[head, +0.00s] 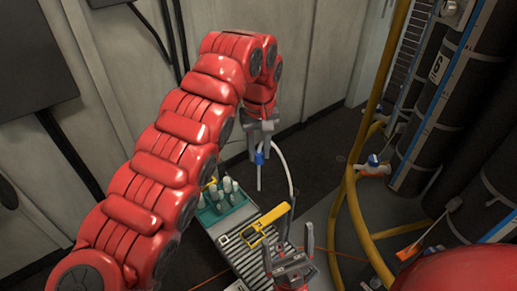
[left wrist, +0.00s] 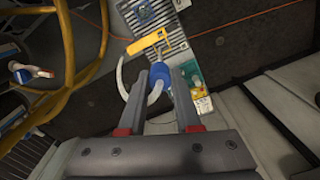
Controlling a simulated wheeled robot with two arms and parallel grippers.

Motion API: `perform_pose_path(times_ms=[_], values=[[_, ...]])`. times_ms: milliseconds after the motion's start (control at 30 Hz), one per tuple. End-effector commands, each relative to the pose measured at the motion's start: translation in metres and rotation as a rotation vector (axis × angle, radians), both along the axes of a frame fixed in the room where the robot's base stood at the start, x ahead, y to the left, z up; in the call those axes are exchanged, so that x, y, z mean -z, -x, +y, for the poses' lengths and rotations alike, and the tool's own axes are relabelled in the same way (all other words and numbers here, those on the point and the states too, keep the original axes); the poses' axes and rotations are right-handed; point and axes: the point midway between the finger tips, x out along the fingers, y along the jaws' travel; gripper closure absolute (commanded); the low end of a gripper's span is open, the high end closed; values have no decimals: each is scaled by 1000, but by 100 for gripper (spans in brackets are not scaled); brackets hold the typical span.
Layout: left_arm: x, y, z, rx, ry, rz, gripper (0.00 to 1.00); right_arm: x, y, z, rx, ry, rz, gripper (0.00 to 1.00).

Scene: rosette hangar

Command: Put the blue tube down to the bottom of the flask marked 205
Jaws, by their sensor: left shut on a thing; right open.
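The blue tube shows as a blue collar (head: 260,157) on a pale hose, with a straight pale end hanging below it. My left gripper (head: 261,145) is shut on it, above the rack area and clear of the flasks. In the left wrist view the blue collar (left wrist: 161,76) sits between the fingertips (left wrist: 165,72), and the hose curves off to the left. Several pale flasks (head: 227,185) stand in a teal rack (head: 211,216), below and left of the hanging tube end. No flask number is readable. My right gripper (head: 289,250) is open and empty, low in the picture.
A yellow tool (head: 265,223) lies on a grey slatted board (head: 250,266) right of the rack; it also shows in the left wrist view (left wrist: 147,42). Dark floor lies behind the rack.

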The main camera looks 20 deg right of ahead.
Motion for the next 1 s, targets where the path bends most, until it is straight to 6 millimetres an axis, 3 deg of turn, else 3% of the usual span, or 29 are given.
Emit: perform_pose_path(times_ms=[167,400,500,600,733,1000], values=[[61,5,-12,-7,-13,5,100,20,0,0,0,0,0,0],[197,30,-42,-13,-24,3,100,55,0,0,0,0,0,0],[245,45,-51,-9,-22,4,100,67,0,0,0,0,0,0],[278,59,-60,-4,-12,2,100,74,0,0,0,0,0,0],[302,70,-66,0,-4,3,100,79,0,0,0,0,0,0],[315,74,-69,2,1,1,100,84,0,0,0,0,0,0]])
